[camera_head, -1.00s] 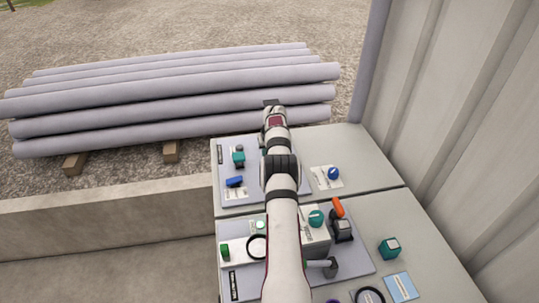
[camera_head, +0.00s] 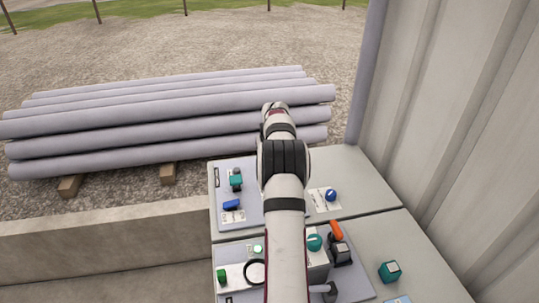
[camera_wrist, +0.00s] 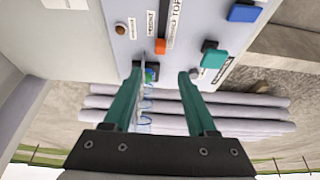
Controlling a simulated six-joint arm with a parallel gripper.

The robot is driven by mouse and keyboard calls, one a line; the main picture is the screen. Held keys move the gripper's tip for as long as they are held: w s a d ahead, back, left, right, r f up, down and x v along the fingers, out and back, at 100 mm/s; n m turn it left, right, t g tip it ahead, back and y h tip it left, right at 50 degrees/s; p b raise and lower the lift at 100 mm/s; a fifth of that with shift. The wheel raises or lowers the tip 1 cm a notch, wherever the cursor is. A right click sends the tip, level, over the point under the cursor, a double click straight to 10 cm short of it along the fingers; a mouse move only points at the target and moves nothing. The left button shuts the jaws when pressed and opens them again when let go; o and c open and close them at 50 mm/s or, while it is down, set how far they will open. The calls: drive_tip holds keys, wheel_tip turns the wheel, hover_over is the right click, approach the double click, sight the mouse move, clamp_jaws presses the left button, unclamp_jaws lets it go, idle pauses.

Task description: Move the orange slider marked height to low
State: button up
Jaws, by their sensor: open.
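In the wrist view, an orange slider (camera_wrist: 160,46) sits at the lower end of a dark slot (camera_wrist: 168,18) in a grey panel (camera_wrist: 190,40). Labels stand beside the slot; their small text is hard to read. My gripper (camera_wrist: 160,73) has two teal fingers spread apart, with nothing held between them. In the picture its tips lie just below the orange slider, one to each side. In the head view my arm hides the slider, and the fingers do not show.
Near the slider are a teal-capped switch (camera_wrist: 212,56), a blue block (camera_wrist: 244,11), a brown button (camera_wrist: 121,29) and a small blue-green part (camera_wrist: 151,75). In the head view, a blue knob (camera_head: 331,195) and an orange-handled lever (camera_head: 336,231) stand right of my arm. Pipes (camera_head: 90,125) lie beyond.

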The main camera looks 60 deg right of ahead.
drive_tip(key=v, duration=0.4)
drive_tip(key=shift+s+r, duration=0.1)
drive_tip(key=shift+r, duration=0.2)
drive_tip(key=w+a+r+n+y, duration=0.1)
drive_tip(key=w+a+r, duration=0.15)
drive_tip(key=a, duration=0.75)
drive_tip(key=w+a+r+y, duration=0.1)
drive_tip(key=a+r, duration=0.3)
drive_tip(key=a, duration=0.6)
drive_tip(key=s+a+r+n+y, duration=0.15)
drive_tip(key=s+a, duration=0.25)
drive_tip(key=a, duration=1.2)
drive_tip(key=s+a+f+g, duration=0.1)
drive_tip(key=s+a, duration=0.7)
drive_tip(key=s, duration=0.2)
drive_tip(key=s+a+f+g+y, duration=0.1)
drive_tip(key=s+a+f+g, duration=0.1)
drive_tip(key=s+a, duration=0.6)
drive_tip(key=s+n, duration=0.1)
drive_tip(key=s, duration=0.1)
drive_tip(key=shift+s+a+f, duration=0.3)
drive_tip(key=shift+s+f, duration=0.05)
drive_tip(key=shift+s, duration=0.05)
